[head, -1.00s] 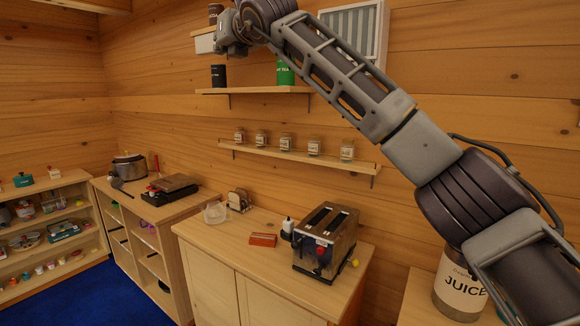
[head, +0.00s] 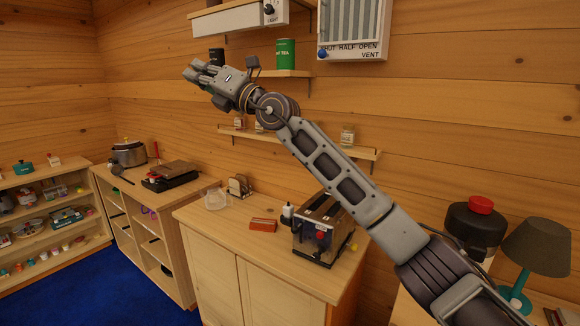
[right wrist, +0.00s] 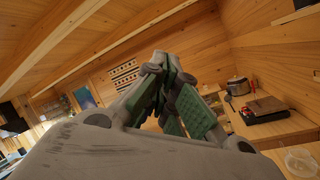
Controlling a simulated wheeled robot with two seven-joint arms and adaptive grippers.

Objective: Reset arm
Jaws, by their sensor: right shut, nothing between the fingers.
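My right arm reaches in from the lower right of the head view and stretches up to the left. My right gripper (head: 194,75) is at its end, in front of the wall and left of the upper shelf. It is shut and empty. In the right wrist view its fingers (right wrist: 168,85) with green pads sit close together, pointing towards the ceiling and far wall. My left gripper does not show in either view.
A toaster (head: 322,232) stands on the light wood cabinet (head: 262,257) below my arm. A green tin (head: 285,54) stands on the upper shelf near my wrist. A vent panel (head: 353,25) hangs at the top.

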